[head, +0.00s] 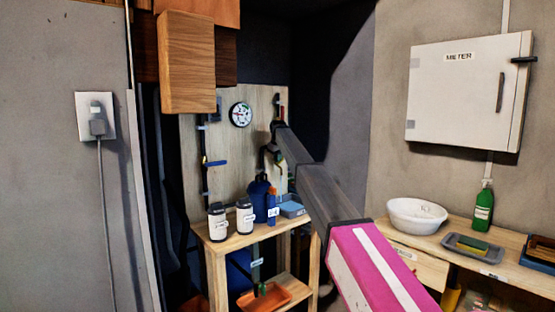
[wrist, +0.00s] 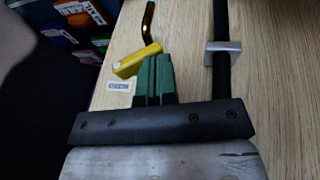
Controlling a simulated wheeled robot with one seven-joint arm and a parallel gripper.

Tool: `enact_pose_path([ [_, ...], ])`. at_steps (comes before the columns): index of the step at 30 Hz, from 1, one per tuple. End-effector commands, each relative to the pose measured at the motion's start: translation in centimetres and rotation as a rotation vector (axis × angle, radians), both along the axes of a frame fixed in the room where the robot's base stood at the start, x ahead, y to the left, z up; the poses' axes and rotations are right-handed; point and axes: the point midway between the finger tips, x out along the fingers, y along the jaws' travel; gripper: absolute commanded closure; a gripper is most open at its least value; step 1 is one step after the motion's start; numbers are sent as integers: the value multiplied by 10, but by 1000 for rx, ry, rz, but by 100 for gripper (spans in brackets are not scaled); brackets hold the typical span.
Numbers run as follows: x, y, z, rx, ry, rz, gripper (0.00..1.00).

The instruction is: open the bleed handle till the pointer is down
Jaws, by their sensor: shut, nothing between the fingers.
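A round white gauge (head: 240,114) with a dark rim is on the wooden back panel (head: 258,98); its pointer is too small to read surely. In the wrist view a yellow handle (wrist: 134,62) lies slanted below a curved brass-coloured pipe (wrist: 148,18), beside a small label (wrist: 119,86) I cannot read. I cannot tell for sure that this is the bleed handle. My gripper (wrist: 156,60) is shut and empty, its green fingers close to the yellow handle's right end; contact is unclear. In the head view my gripper (head: 273,154) is at the panel's right side, and my arm hides part of it.
A blue lever (head: 215,163) is on the pipe at the panel's left. A black pipe with a grey clamp (wrist: 222,54) runs right of my fingers. Below are two white jars (head: 245,216), a blue bottle (head: 259,199) and a wooden stand (head: 222,246). A wooden cabinet (head: 187,63) hangs upper left.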

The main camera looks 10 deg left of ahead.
Motion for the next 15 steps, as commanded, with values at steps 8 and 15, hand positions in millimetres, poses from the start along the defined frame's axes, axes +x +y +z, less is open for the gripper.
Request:
enact_pose_path([
  [8,-1,1,-2,-30,-35,1,100],
  [15,-2,1,-3,-56,-65,0,100],
])
